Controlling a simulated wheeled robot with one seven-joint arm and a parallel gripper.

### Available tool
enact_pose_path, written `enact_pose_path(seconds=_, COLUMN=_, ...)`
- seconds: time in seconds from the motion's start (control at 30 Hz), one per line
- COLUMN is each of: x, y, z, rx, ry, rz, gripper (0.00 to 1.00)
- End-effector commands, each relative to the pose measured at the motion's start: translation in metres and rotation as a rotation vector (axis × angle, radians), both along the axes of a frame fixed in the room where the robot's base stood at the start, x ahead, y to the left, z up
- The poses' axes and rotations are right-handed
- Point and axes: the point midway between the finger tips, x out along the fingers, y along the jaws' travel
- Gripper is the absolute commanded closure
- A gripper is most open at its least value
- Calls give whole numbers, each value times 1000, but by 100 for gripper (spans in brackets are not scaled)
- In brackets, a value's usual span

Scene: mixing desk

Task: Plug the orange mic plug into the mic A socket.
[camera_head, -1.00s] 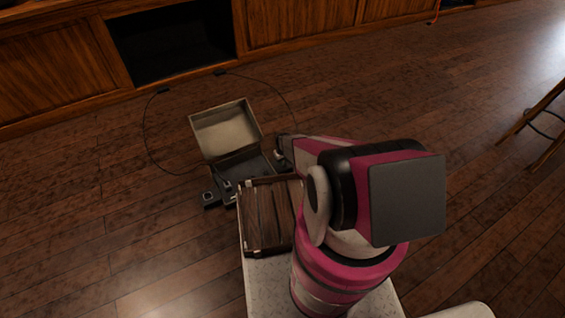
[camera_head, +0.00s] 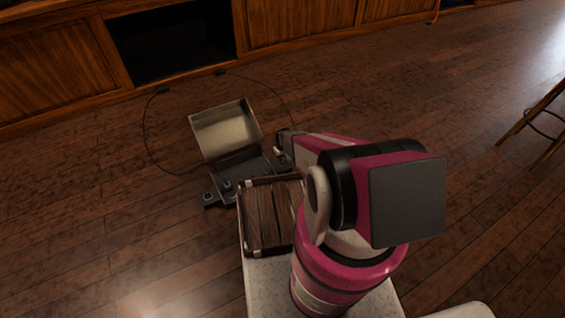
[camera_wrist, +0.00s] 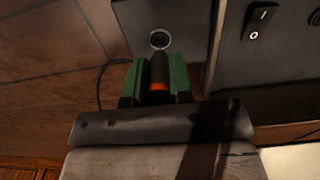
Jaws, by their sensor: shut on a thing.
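The mic plug (camera_wrist: 158,72), dark with an orange band, is between the green fingers of my gripper (camera_wrist: 158,64) in the wrist view. My gripper is shut on it. The plug's front end points at a round socket (camera_wrist: 160,40) on a grey panel and lies just below it in the picture. I cannot tell whether the tip touches or enters it. No socket label is readable. In the head view my gripper (camera_head: 284,141) is at the right side of the open case-like desk (camera_head: 238,164), and the plug is too small to make out.
A rocker switch (camera_wrist: 253,36) sits on a neighbouring panel in the wrist view. The desk's raised lid (camera_head: 225,130) stands behind it in the head view. Thin cables (camera_head: 145,135) loop over the wooden floor. A slatted brown box (camera_head: 268,222) is in front. Floor at left is clear.

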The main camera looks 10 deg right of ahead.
Motion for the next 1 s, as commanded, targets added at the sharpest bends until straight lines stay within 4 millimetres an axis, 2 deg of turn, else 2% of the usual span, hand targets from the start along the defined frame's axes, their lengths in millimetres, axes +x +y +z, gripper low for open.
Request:
enact_pose_path(seconds=0.63, x=0, y=0, z=23, rx=0, ry=0, rz=0, gripper=100)
enact_pose_path(seconds=1.0, x=0, y=0, z=24, rx=0, ry=0, rz=0, gripper=100)
